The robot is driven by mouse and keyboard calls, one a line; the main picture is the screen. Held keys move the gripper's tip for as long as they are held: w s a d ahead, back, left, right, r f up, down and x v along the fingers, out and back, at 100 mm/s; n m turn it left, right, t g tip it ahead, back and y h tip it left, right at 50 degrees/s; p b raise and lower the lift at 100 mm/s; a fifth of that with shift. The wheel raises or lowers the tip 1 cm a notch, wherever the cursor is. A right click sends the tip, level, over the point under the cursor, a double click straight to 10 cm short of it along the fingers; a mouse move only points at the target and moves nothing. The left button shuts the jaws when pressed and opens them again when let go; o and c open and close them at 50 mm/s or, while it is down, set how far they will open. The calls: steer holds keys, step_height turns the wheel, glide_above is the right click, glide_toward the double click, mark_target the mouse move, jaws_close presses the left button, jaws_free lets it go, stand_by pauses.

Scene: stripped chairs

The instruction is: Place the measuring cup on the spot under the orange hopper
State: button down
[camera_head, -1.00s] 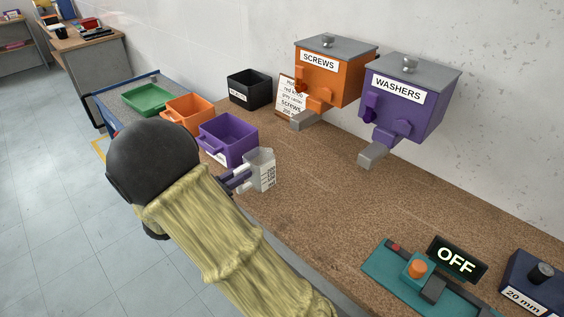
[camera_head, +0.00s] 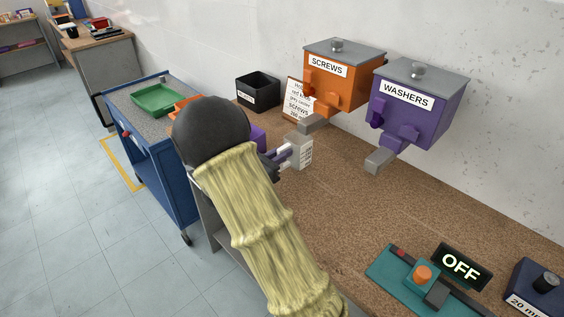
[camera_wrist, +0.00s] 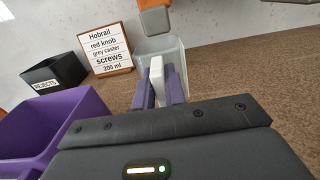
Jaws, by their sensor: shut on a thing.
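The measuring cup (camera_head: 300,150) is clear with dark markings on its side. My gripper (camera_head: 283,155) is shut on it from the left. In the wrist view the cup (camera_wrist: 174,52) stands upright beyond my gripper (camera_wrist: 158,88), which is shut on a pale part, probably its handle. The orange hopper (camera_head: 335,82), labelled SCREWS, is on the wall. Its grey spout (camera_head: 312,123) is just above and slightly right of the cup in the head view. In the wrist view the spout (camera_wrist: 155,20) is over the cup's mouth. I cannot tell whether the cup touches the bench.
The purple hopper (camera_head: 415,105), labelled WASHERS, hangs to the right. A purple bin (camera_wrist: 50,125) stands close on the left. A black REJECTS box (camera_wrist: 55,74) and a note card (camera_wrist: 105,48) are behind. A teal device (camera_head: 415,280) lies front right; the bench between is clear.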

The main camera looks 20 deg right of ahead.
mark_target(286, 164)
steer(key=shift+d, duration=1.05)
step_height(286, 164, down, 3)
steer(key=shift+d+r, duration=0.1)
steer(key=shift+a+f, duration=0.2)
steer(key=shift+f, duration=0.1)
steer(key=shift+a+f, duration=0.1)
steer(key=shift+f, duration=0.1)
steer(key=c, duration=1.5)
jaws_free()
steer(key=shift+o, duration=0.2)
steer(key=shift+w, duration=0.15)
